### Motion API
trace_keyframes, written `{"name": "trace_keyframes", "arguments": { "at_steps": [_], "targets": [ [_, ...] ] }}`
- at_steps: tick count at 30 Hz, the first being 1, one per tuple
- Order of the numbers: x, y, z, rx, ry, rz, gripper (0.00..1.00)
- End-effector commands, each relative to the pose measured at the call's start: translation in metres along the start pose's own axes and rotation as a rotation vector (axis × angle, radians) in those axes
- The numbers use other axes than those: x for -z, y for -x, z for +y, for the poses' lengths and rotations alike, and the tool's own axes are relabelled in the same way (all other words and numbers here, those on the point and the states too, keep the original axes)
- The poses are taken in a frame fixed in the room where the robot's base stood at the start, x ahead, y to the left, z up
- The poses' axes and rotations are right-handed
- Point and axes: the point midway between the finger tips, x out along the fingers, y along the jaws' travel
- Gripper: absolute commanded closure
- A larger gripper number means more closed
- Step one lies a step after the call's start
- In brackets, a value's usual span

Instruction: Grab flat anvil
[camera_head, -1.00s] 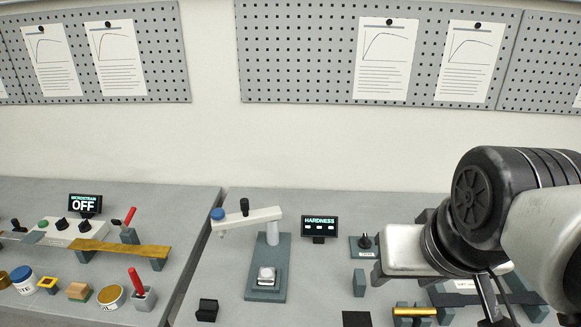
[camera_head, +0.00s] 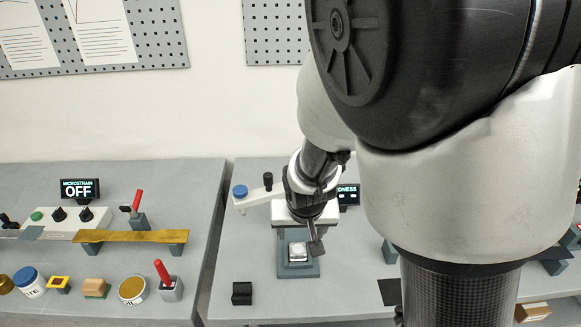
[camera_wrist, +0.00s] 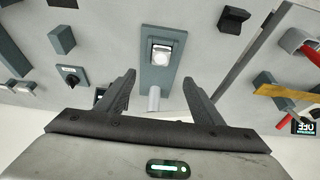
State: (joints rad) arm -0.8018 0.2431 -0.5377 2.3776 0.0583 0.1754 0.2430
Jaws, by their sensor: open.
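A silvery, round-topped piece, which looks like the flat anvil (camera_head: 298,251), sits on the grey base of the hardness tester (camera_head: 284,268). It also shows in the wrist view (camera_wrist: 162,58), in a pale square seat near the top middle. My gripper (camera_head: 313,236) points down close to the tester, by its white arm. In the wrist view the two fingers of my gripper (camera_wrist: 158,80) are spread wide with nothing between their tips. The anvil appears between and beyond the fingertips, apart from them. My arm hides part of the tester and its display.
A black block (camera_head: 242,293) stands left of the tester base. The tester's white arm with a blue knob (camera_head: 240,191) reaches left beside my gripper. A separate table at left holds a brass bar (camera_head: 130,237), jars and red-handled tools. My arm covers the right side.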

Motion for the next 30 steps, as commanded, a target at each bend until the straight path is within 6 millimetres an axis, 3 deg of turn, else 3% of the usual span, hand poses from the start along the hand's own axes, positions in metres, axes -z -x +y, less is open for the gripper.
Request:
{"name": "trace_keyframes", "arguments": {
  "at_steps": [1,9,20,30],
  "targets": [
    [-0.003,-0.019,0.003,-0.005,-0.005,-0.004,0.39],
    [-0.002,-0.074,0.002,-0.003,-0.002,-0.005,0.39],
    [-0.002,-0.105,0.0,0.0,0.0,-0.004,0.39],
    [-0.003,-0.148,-0.002,0.0,0.0,-0.004,0.39]
  ]
}}
